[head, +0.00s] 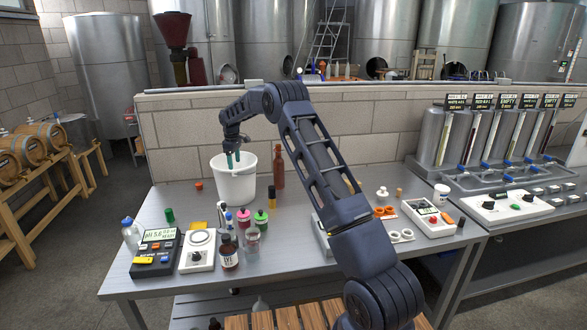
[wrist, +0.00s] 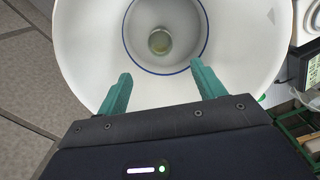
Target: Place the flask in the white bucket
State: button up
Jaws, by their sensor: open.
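The white bucket (head: 236,185) stands upright on the metal table, left of my arm. My gripper (head: 233,160) points down into its mouth, with the green fingertips near the rim. In the wrist view my gripper (wrist: 160,70) is open, its two fingers spread wide with nothing between them. The bucket (wrist: 88,45) fills the upper part of that view. A small round glassy thing with a yellowish middle, which looks like the flask (wrist: 160,42), is at the bottom of the bucket, apart from the fingers. The bucket's wall hides it in the head view.
A tall red-brown bottle (head: 278,167) stands close right of the bucket. In front are a brown bottle (head: 228,256), a clear glass vessel (head: 252,241), capped jars, a pH meter (head: 156,251) and a white device (head: 198,252). A brick wall (head: 200,135) rises behind.

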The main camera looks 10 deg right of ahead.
jog(key=s+d+r+m+t, duration=0.1)
jog(key=s+d+r+m, duration=0.1)
jog(key=s+d+r, duration=0.45)
jog(key=s+d+r+m, duration=0.1)
jog(key=s+d+r, duration=0.3)
jog(key=r, duration=0.6)
jog(key=s+d+r+m, duration=0.1)
jog(key=s+d+r, duration=0.2)
jog(key=s, duration=0.3)
jog(key=s+d+r+m+t, duration=0.1)
jog(key=s+d+r, duration=0.2)
jog(key=s+d, duration=0.15)
jog(key=s+d+r+m, duration=0.2)
jog(key=s+d+r, duration=0.15)
jog(key=s, duration=0.25)
jog(key=s+d+r+m+t, duration=0.1)
jog(key=s+d+m, duration=0.15)
jog(key=s, duration=0.65)
jog(key=s+d+m+t, duration=0.1)
jog(key=s+d, duration=0.2)
jog(key=s, duration=0.7)
jog(key=s+d+f+m, duration=0.1)
jog(key=s+d+f, duration=0.1)
jog(key=s, duration=0.5)
jog(key=s+d+f+m, duration=0.2)
jog(key=s+f, duration=0.2)
jog(key=s, duration=0.4)
jog(key=shift+s+f+t, duration=0.2)
jog(key=shift+f+t, duration=0.1)
